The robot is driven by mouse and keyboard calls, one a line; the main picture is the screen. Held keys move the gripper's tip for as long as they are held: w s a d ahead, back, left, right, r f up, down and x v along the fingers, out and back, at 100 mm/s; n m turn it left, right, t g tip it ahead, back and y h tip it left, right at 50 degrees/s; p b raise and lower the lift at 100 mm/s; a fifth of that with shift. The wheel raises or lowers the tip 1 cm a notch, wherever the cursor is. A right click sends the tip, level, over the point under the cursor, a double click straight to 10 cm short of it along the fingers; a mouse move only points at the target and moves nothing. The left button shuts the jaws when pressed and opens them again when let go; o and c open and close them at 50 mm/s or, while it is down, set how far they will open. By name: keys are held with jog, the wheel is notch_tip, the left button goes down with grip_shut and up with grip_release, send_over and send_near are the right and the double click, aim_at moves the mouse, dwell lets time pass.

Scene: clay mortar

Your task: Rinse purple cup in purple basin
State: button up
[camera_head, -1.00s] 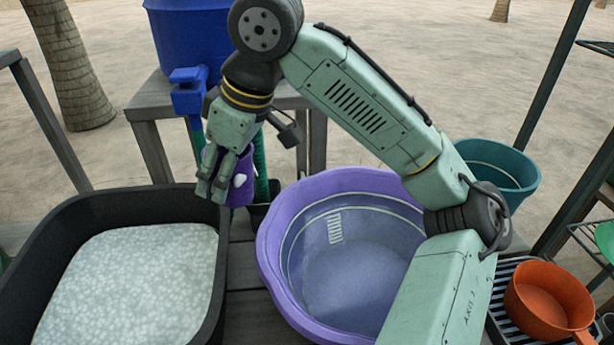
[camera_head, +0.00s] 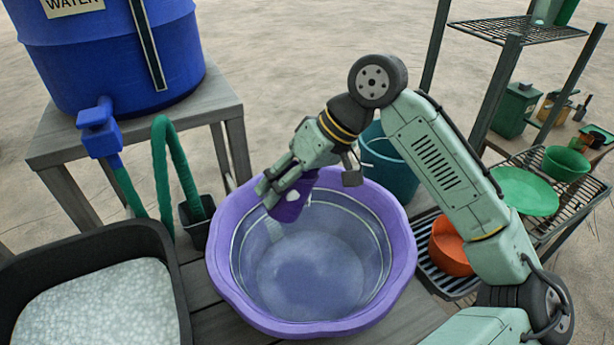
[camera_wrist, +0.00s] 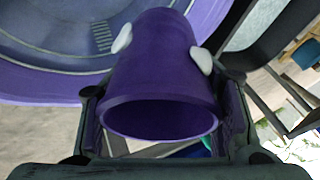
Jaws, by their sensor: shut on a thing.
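The purple cup (camera_head: 291,202) is dark purple with white spots. My gripper (camera_head: 272,192) is shut on it and holds it tilted over the back-left part of the purple basin (camera_head: 399,240). In the wrist view the cup (camera_wrist: 158,75) lies between my fingers with its open rim toward the camera. The inside of the cup looks dark and I cannot tell whether it holds anything. The purple basin also shows behind the cup in the wrist view (camera_wrist: 40,85). The basin holds clear, bluish water, as far as I can tell.
A black tub (camera_head: 160,262) with white foamy contents stands left. A blue water tank (camera_head: 120,60) with a spigot and green hose (camera_head: 160,170) is behind it. A teal bucket (camera_head: 385,165) stands behind the basin. An orange pan (camera_head: 449,250) and a dish rack are at right.

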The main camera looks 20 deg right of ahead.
aim_at(308, 190)
jog(key=d, duration=0.1)
jog(key=s+d+m, duration=0.1)
jog(key=d, duration=0.1)
jog(key=shift+s+d+f+m+t, duration=0.15)
jog(key=shift+s+d+m+t, duration=0.05)
jog(key=shift+d+m+t, duration=0.1)
notch_tip(308, 190, down, 17)
jog(key=b, duration=0.3)
jog(key=shift+f+b, duration=0.8)
jog(key=shift+b, duration=0.1)
jog(key=shift+f+b, duration=0.35)
jog(key=shift+f, duration=0.25)
jog(key=shift+r, duration=0.2)
